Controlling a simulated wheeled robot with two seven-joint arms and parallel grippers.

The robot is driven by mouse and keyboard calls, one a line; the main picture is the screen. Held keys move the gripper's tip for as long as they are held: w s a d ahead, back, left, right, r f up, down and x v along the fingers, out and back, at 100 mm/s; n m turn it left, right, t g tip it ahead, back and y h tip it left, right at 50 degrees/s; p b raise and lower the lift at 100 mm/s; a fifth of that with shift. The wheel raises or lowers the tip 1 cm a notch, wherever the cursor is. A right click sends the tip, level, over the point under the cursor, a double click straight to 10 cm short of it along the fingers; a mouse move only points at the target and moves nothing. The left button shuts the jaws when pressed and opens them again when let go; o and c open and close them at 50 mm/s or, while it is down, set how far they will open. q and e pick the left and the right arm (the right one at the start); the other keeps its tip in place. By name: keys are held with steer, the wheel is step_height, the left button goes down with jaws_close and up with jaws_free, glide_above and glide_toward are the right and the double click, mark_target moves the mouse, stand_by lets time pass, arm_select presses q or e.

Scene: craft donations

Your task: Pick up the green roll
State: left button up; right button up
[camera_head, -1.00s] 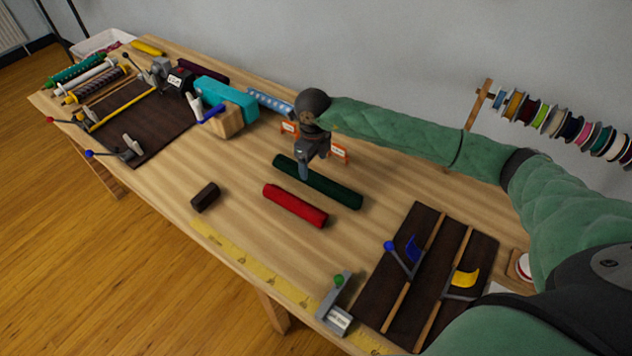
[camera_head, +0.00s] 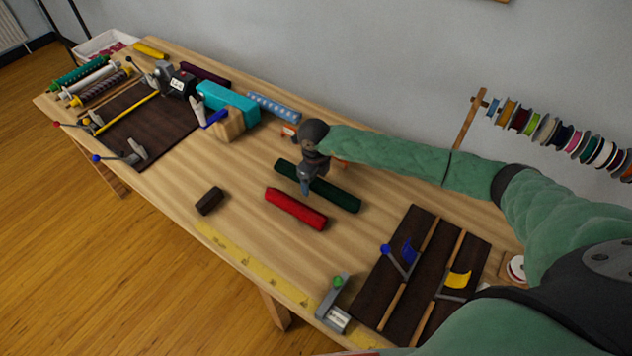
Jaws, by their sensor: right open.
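The dark green roll (camera_head: 336,195) lies on the wooden table (camera_head: 262,176), behind a red roll (camera_head: 296,209) and roughly parallel to it. My right gripper (camera_head: 306,190) is open and points down at the green roll, left of its middle. It covers part of the roll. I cannot tell whether the fingers touch the roll or are around it. My left gripper is not in view.
A short dark brown block (camera_head: 209,201) lies left of the red roll. A yellow measuring strip (camera_head: 255,271) runs along the front edge. A dark slotted board (camera_head: 376,288) with levers sits at right. A teal machine (camera_head: 228,102) stands behind left. Spools (camera_head: 548,130) hang at right.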

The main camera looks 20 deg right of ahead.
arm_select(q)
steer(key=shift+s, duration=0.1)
arm_select(e)
steer(key=shift+f, duration=0.15)
steer(key=c, duration=1.2)
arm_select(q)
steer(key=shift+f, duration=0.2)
